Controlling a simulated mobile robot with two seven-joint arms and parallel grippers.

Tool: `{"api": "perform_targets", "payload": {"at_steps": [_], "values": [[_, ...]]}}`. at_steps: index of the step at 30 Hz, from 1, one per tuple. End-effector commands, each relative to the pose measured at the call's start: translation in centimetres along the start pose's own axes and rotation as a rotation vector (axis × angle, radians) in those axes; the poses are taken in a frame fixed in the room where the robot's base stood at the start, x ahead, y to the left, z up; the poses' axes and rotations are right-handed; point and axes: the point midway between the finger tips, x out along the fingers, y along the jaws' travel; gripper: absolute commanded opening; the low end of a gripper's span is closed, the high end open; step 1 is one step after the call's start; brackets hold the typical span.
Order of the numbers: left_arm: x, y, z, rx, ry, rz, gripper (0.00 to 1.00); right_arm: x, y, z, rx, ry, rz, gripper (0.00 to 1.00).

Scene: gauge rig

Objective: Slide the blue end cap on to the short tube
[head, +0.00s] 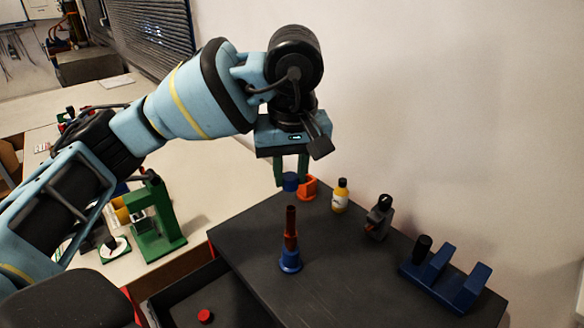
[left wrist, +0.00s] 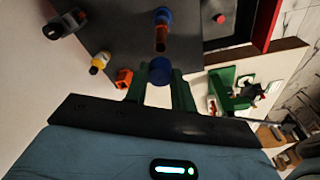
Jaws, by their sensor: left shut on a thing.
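My left gripper (head: 291,181) is shut on the blue end cap (head: 290,182) and holds it in the air over the dark bench top. The cap also shows between the green fingers in the left wrist view (left wrist: 160,70). The short tube (head: 290,228), reddish brown, stands upright in a blue base (head: 289,261) on the bench. In the head view the cap appears above the tube's top, with a visible gap between them. In the left wrist view the tube (left wrist: 161,38) and its base lie just beyond the cap. My right gripper is not in view.
An orange block (head: 308,188), a yellow bottle (head: 340,196) and a dark grey device (head: 379,217) stand along the bench's back edge. A blue rack (head: 446,277) is at right. An open drawer below holds a red piece (head: 205,316). A green rig (head: 155,222) stands left.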

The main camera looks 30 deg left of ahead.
Motion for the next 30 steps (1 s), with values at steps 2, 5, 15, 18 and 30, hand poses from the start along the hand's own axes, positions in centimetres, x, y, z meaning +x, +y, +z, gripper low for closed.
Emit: {"api": "perform_targets", "payload": {"at_steps": [2, 5, 15, 18, 30], "values": [[0.0, 0.0, 0.1, 0.000, 0.002, -0.001, 0.01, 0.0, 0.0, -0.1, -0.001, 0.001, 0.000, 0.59], [0.4, 0.0, 0.1, -0.001, 0.001, -0.002, 0.01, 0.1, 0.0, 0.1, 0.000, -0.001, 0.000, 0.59], [2.7, 0.0, 0.4, 0.000, 0.000, -0.003, 0.01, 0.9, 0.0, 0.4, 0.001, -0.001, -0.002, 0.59], [3.5, 0.0, 0.5, 0.000, 0.000, -0.003, 0.01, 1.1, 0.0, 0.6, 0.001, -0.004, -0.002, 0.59], [4.7, 0.0, 0.7, -0.001, 0.003, 0.000, 0.01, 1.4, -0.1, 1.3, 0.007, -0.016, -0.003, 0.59]]}}
